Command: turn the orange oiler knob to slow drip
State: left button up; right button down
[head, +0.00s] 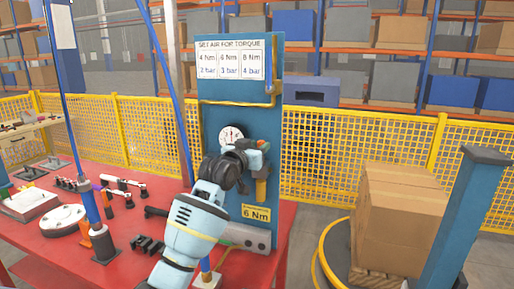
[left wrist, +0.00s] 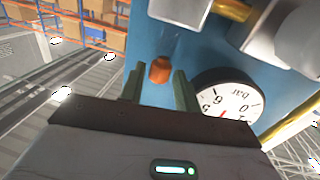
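The orange oiler knob (left wrist: 160,71) shows in the left wrist view against the blue panel (left wrist: 185,60). It lies between the two green fingertips of my open left gripper (left wrist: 160,80), with a gap visible on both sides. How far the tips reach around it in depth is hard to tell. In the head view my left gripper (head: 256,146) is at the blue panel, just right of the round gauge (head: 231,134), and mostly hides the knob. My right gripper is in neither view.
The white pressure gauge (left wrist: 226,101) is close beside the right finger in the left wrist view. A yellow "6 Nm" label (head: 256,212) is low on the panel. The red table (head: 120,235) carries tools and fixtures. Boxes (head: 400,215) stand at the right.

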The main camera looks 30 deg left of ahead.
pick_arm(q)
grip_shut()
